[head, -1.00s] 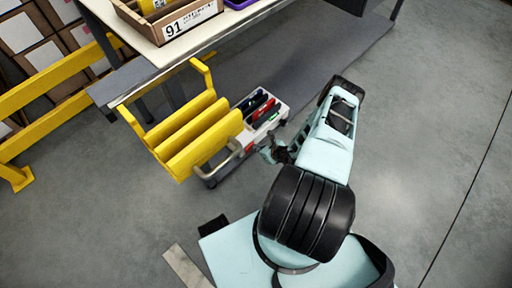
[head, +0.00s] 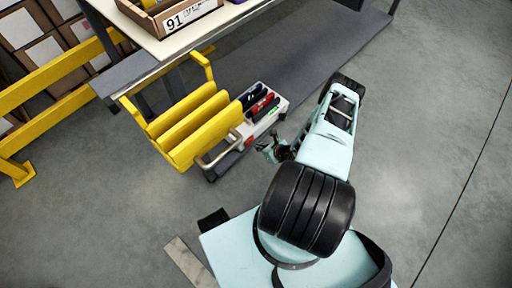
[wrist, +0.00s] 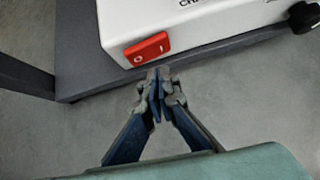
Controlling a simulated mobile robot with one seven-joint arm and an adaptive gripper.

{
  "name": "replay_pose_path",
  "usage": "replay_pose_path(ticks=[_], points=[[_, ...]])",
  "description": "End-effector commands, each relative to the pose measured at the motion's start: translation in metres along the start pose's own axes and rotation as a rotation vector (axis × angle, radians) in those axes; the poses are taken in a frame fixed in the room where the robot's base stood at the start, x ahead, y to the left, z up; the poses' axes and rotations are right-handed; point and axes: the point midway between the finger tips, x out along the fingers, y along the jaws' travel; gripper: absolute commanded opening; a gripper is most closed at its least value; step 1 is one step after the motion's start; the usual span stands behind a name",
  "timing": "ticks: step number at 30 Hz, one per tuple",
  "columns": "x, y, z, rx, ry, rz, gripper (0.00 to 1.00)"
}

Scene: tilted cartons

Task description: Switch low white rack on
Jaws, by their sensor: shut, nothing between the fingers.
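The low white rack (head: 264,108) stands near the floor beside the yellow rack, with dark and red items in its top. In the wrist view the white housing (wrist: 200,20) fills the top, with part of a printed label. A red rocker switch (wrist: 147,50) marked O and I sits at its lower left corner. My gripper (wrist: 158,76) is shut and empty, its tips just below the switch in the picture. I cannot tell whether they touch it. In the head view my gripper (head: 268,152) is right of the rack's front end.
A yellow slotted rack (head: 195,125) with a metal handle (head: 217,158) stands left of the white rack. A table (head: 165,45) with a carton marked 91 (head: 185,18) is behind. A black knob (wrist: 303,17) sticks out at the housing's right. Floor to the right is clear.

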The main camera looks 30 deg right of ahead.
Motion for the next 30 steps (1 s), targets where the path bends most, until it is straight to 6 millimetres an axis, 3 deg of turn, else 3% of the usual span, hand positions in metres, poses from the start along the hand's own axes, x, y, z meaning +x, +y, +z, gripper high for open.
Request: replay_pose_path(ticks=[3,9,15,21,30], points=[[-0.004,-0.009,-0.007,-0.003,0.001,0.002,0.0],[-0.058,-0.017,0.0,-0.002,0.001,0.001,0.0],[-0.091,-0.022,-0.002,-0.003,0.0,0.002,0.0],[-0.103,-0.023,-0.003,-0.002,0.0,0.003,0.0],[-0.104,-0.023,-0.004,-0.003,0.0,0.003,0.0]])
